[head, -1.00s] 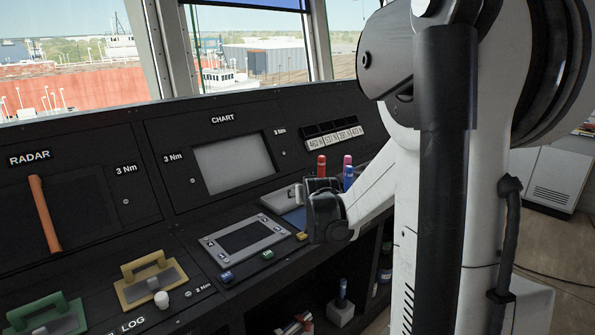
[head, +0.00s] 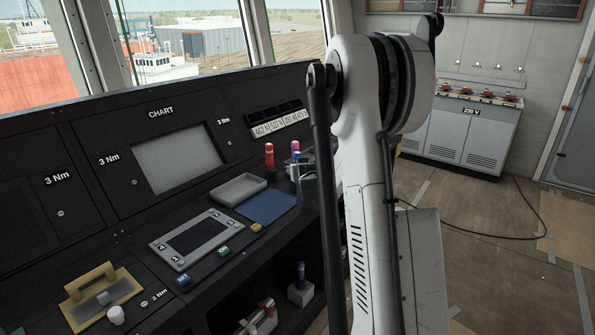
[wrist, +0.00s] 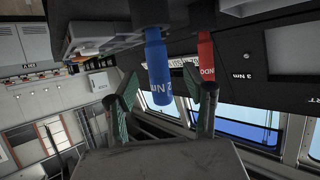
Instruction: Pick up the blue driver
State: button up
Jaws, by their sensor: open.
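The blue driver (wrist: 157,62), its handle lettered in white, shows in the wrist view, which is upside down. My gripper (wrist: 165,90) is open, with one finger on each side of the blue handle in the picture. I cannot tell how deep the handle lies between them; no contact is visible. A red driver (wrist: 206,50) is close to the right finger. In the head view the red driver (head: 269,156) stands at the back of the console, with a pink-topped driver (head: 295,147) beside it.
A grey tray (head: 238,189) and a blue mat (head: 266,206) lie on the console before the drivers. A framed panel (head: 195,238) and a yellow handle (head: 100,284) are nearer. Floor to the right is mostly open.

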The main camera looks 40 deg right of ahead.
jog(key=shift+x, duration=2.95)
jog(key=shift+s+d, duration=0.15)
jog(key=shift+c, duration=0.5)
grip_shut()
